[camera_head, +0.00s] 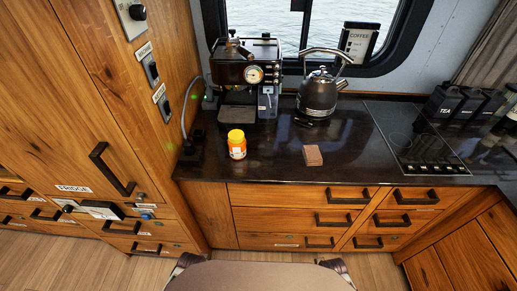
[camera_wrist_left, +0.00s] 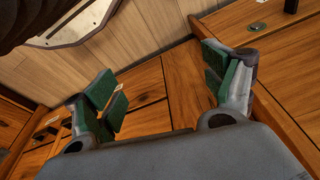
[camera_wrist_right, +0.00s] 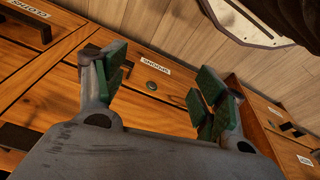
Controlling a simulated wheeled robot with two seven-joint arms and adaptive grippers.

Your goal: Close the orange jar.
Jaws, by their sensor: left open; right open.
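The orange jar (camera_head: 237,150) stands upright on the dark counter, near its front edge, left of the middle in the head view. It has a pale label and a yellow-orange top (camera_head: 236,135). At this size I cannot tell whether that top is a seated lid or a loose one. My left gripper (camera_wrist_left: 162,86) is open and empty in the left wrist view, with wooden fronts and floor beyond it. My right gripper (camera_wrist_right: 160,84) is open and empty in the right wrist view, in front of drawer fronts. Neither wrist view shows the jar.
A coffee machine (camera_head: 233,73) stands behind the jar, and a dark kettle (camera_head: 318,94) stands back right. A small brown block (camera_head: 312,155) lies right of the jar. A hob (camera_head: 420,140) and black canisters (camera_head: 440,101) are farther right. Counter between jar and block is clear.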

